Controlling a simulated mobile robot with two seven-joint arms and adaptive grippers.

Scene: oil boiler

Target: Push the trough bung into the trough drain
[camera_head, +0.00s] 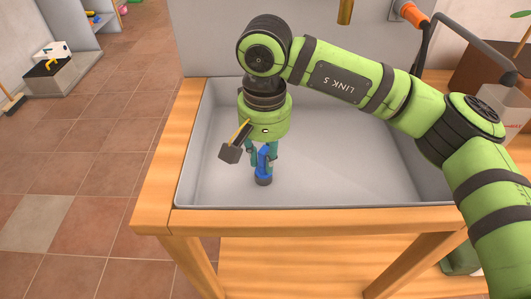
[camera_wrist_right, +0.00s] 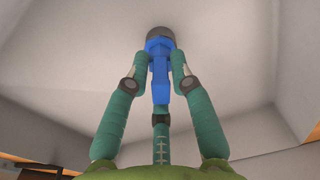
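The trough (camera_head: 345,175) is a pale grey basin set in a wooden stand. The trough bung is blue with a dark grey lower end (camera_head: 263,180) and stands roughly upright at the trough floor, left of the middle. My right gripper (camera_head: 262,157) points down and its fingers are closed around the blue part. The wrist view shows the bung (camera_wrist_right: 160,45) between the green fingertips, its dark end at or very close to the floor. The drain does not show; I cannot tell whether the bung covers it. My left gripper is not in view.
A brass spout (camera_head: 345,12) hangs above the trough's back edge. An orange-handled hose piece (camera_head: 412,13) is at the back right. The trough walls surround my gripper, with bare floor to its right. A box (camera_head: 52,68) stands far left on the tiles.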

